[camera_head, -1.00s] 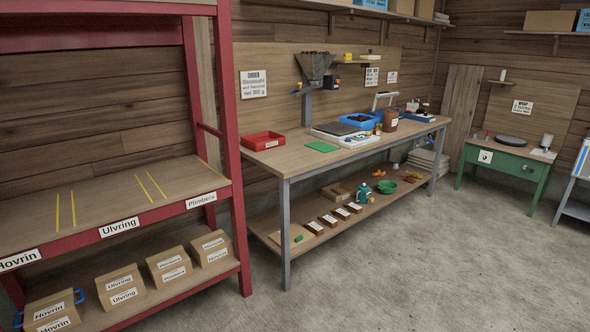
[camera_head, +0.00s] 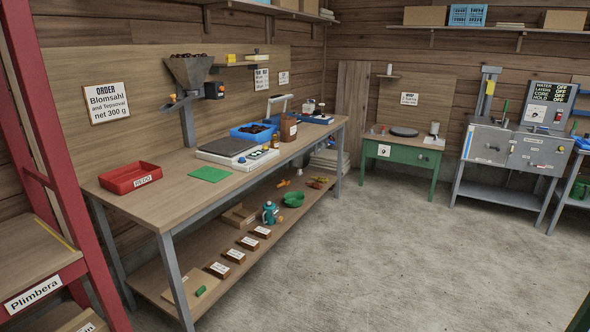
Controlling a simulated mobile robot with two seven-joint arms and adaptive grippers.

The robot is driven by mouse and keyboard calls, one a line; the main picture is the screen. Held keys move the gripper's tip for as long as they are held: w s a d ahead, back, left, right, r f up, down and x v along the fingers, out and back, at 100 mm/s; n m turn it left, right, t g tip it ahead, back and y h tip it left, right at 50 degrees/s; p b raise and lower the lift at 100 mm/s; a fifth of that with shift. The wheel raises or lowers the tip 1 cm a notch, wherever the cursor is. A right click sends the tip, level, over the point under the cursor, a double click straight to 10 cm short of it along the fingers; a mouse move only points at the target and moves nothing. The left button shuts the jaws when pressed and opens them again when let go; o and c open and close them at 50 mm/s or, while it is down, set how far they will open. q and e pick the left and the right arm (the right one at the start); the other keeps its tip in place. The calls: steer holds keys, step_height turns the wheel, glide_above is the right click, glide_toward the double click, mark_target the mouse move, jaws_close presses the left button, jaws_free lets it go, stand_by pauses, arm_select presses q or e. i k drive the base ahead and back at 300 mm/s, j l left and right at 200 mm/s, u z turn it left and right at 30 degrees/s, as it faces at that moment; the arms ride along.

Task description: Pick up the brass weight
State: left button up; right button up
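I cannot clearly single out the brass weight at this distance. Small yellowish and dark items (camera_head: 265,148) stand at the right side of the flat scale (camera_head: 230,147) on the long workbench, and one of them may be it. They are too small to tell apart. A brown container (camera_head: 289,128) stands behind them to the right. Neither of my grippers is in view.
The workbench (camera_head: 158,192) also holds a red tray (camera_head: 130,177), a green mat (camera_head: 210,174) and a blue tray (camera_head: 238,132). A red rack (camera_head: 60,195) stands at the left. A green table (camera_head: 403,154) stands at the back. The concrete floor (camera_head: 385,250) is clear.

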mark_target(274, 142)
steer(key=i+l+u, duration=0.1)
steer(key=i+l, duration=0.2)
steer(key=i, duration=0.25)
steer(key=i+l, duration=0.35)
steer(key=i, duration=0.2)
steer(key=i+l+u, duration=0.4)
steer(key=i+l, duration=0.15)
steer(key=l, duration=0.2)
